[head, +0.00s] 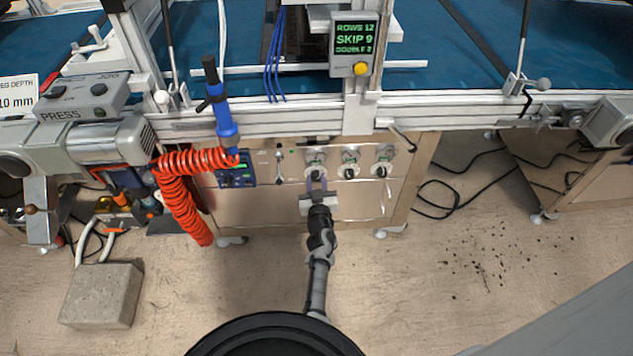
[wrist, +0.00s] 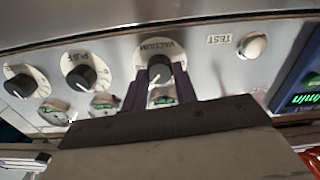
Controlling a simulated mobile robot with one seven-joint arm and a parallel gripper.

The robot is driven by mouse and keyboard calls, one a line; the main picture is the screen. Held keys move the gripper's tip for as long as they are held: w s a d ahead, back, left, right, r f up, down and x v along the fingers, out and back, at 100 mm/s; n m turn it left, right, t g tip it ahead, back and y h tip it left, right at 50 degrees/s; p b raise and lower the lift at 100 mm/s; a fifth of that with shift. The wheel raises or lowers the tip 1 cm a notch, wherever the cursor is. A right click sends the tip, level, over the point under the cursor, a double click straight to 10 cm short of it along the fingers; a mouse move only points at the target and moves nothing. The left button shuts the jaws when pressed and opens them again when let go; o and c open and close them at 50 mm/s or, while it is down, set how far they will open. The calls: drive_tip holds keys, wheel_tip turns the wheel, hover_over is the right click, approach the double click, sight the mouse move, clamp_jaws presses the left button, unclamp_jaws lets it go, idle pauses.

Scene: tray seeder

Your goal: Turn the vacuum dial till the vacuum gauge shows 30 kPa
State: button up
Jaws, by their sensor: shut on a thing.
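The vacuum dial (wrist: 158,72) is a black knob with a pale pointer on a white round plate marked VACUUM. My gripper (wrist: 159,82) has a dark finger on each side of the knob and is shut on it. In the head view my gripper (head: 317,184) reaches the front panel at the leftmost of three dials. A small gauge with a green patch (wrist: 161,98) shows between the fingers, partly hidden by my gripper. I cannot read its value or tell for certain that it is the vacuum gauge.
Two similar dials stand beside it: the PUFF dial (wrist: 81,77) and another (wrist: 20,86). A TEST button (wrist: 252,45) is on the other side. A blue display box (head: 236,172) and a coiled red hose (head: 180,190) are left of my arm in the head view.

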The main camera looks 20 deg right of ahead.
drive_tip(key=shift+c, duration=0.4)
drive_tip(key=shift+n, duration=2)
drive_tip(key=o, duration=1)
drive_tip(key=shift+c, duration=0.2)
